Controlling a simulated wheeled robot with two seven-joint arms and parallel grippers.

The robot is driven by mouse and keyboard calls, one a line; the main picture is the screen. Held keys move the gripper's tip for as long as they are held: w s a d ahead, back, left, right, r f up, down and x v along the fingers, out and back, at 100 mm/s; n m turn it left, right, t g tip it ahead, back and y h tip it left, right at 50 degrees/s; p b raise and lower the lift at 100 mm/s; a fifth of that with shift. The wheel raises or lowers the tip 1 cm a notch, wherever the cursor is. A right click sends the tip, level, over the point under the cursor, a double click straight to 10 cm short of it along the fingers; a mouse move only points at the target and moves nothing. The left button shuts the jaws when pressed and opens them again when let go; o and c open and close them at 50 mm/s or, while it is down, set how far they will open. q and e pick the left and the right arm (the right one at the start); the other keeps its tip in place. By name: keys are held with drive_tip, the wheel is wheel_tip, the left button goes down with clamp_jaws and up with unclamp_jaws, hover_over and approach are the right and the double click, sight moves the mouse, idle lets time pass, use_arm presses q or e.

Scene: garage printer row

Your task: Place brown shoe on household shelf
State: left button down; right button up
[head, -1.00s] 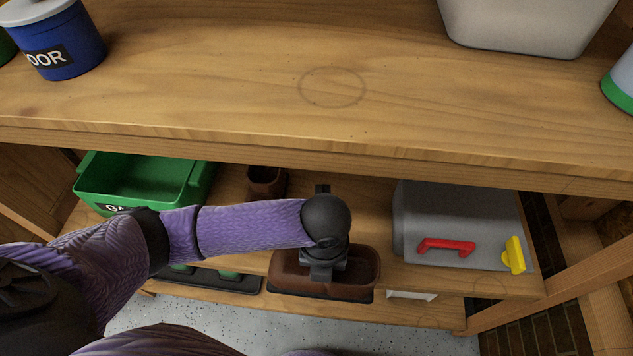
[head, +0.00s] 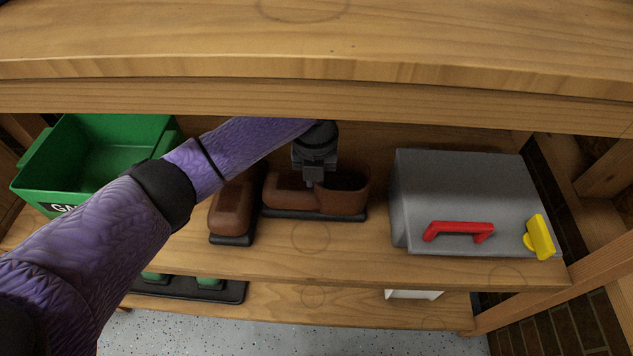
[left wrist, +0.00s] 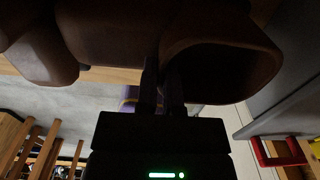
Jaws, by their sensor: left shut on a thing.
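The brown shoe (head: 345,200) with a black sole is on or just above the middle shelf (head: 370,243), lying sideways with its opening to the right. My left gripper (head: 316,180) is shut on the near rim of its opening, from above. In the left wrist view the fingers (left wrist: 163,90) pinch the wall of the shoe (left wrist: 220,60). Whether the sole touches the shelf is hard to tell. A second brown shoe (head: 231,208) stands just left of it, partly hidden by my left arm. My right gripper is not in view.
A green bin (head: 100,145) stands at the left of the middle shelf. A grey box (head: 460,190) with a red handle and yellow latch stands at the right. The upper shelf board (head: 310,95) overhangs the arm. A black tray (head: 190,288) lies on the shelf below.

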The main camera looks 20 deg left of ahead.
use_arm(q)
drive_tip(key=shift+f, duration=0.45)
drive_tip(key=c, duration=0.8)
unclamp_jaws()
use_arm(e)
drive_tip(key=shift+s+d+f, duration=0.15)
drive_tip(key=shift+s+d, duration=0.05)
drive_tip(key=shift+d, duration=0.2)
use_arm(q)
drive_tip(key=shift+o, duration=0.2)
wheel_tip(320, 180, up, 8)
drive_tip(key=p, duration=0.5)
drive_tip(key=shift+f, duration=0.1)
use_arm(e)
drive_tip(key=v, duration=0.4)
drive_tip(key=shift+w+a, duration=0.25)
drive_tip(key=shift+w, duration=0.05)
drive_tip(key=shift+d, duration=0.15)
